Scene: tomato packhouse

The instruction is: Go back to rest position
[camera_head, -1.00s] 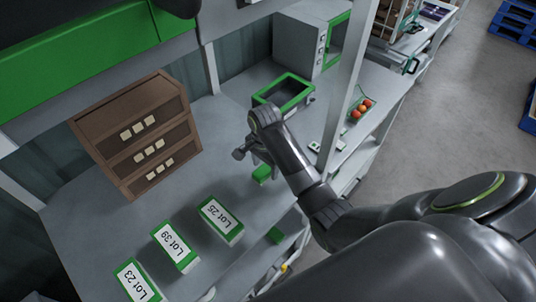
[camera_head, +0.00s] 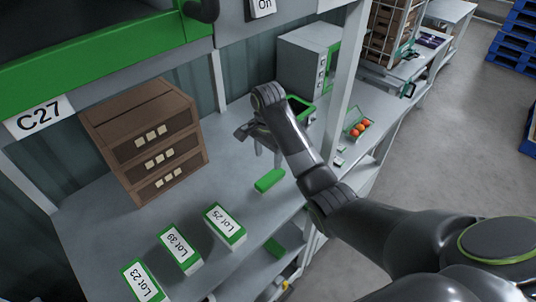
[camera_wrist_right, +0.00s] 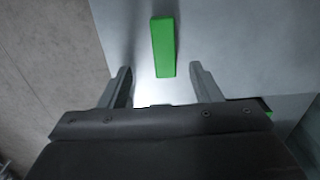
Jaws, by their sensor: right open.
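My right gripper (camera_head: 266,158) is above the grey worktop, its jaws apart and empty. In the right wrist view its two fingers (camera_wrist_right: 160,85) stand wide apart with nothing between the tips. A green block (camera_head: 269,180) lies on the worktop just below and in front of the gripper, apart from it. In the right wrist view the green block (camera_wrist_right: 163,46) lies beyond the fingertips. My left gripper is not in view.
A brown drawer cabinet (camera_head: 145,135) stands at the back left of the worktop (camera_head: 110,215). A tray of tomatoes (camera_head: 348,123) lies right of a white post (camera_head: 342,85).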

